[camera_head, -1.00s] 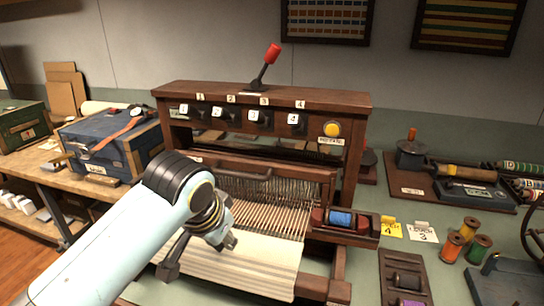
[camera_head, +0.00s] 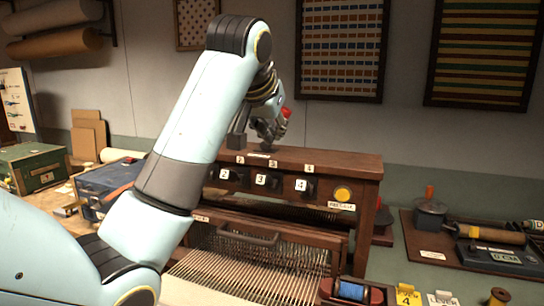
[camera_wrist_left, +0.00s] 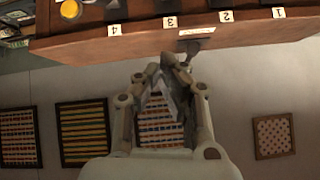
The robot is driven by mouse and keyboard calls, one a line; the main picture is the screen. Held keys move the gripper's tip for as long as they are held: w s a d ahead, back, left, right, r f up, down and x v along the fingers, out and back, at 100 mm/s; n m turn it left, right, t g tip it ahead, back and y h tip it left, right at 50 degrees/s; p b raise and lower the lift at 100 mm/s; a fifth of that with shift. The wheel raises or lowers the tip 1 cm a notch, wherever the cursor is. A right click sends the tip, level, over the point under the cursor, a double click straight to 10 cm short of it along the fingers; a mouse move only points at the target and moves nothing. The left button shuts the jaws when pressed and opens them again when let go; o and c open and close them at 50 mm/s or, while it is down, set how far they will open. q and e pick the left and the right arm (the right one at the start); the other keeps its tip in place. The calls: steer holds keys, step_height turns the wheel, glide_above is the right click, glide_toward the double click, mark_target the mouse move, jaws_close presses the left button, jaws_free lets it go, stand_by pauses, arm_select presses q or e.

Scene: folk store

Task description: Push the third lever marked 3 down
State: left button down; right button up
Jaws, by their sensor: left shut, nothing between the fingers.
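The dark wooden loom frame (camera_head: 350,170) stands on the counter. The lever marked 3 (camera_head: 262,180) is a white numbered plate on its front, between plates 2 (camera_head: 224,174) and 4 (camera_head: 301,185). Lever 1 is hidden behind my arm. That gripper is shut and empty, above and behind the front plates.
A yellow button (camera_head: 343,194) sits right of plate 4. Warp threads and a handled bar (camera_head: 248,238) lie below. A blue box (camera_head: 100,185) stands left and a tool board (camera_head: 480,252) right. Framed textiles (camera_head: 341,50) hang behind.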

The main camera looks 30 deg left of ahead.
mark_target(271, 179)
arm_select(q)
steer(key=f, duration=0.2)
steer(key=w+f+p, duration=0.1)
steer(key=a+f+p, duration=0.1)
steer(key=f, duration=0.1)
steer(key=shift+w+a+f, duration=0.1)
steer(key=shift+w+f, duration=0.2)
steer(key=shift+f, duration=0.05)
steer(key=shift+s+f, duration=0.3)
steer(key=shift+s, duration=0.1)
steer(key=shift+w+f, duration=0.1)
steer(key=shift+f, duration=0.05)
arm_select(e)
steer(key=r, duration=0.1)
steer(key=w+r, duration=0.1)
steer(key=shift+w+r, duration=0.2)
steer(key=shift+r, duration=0.1)
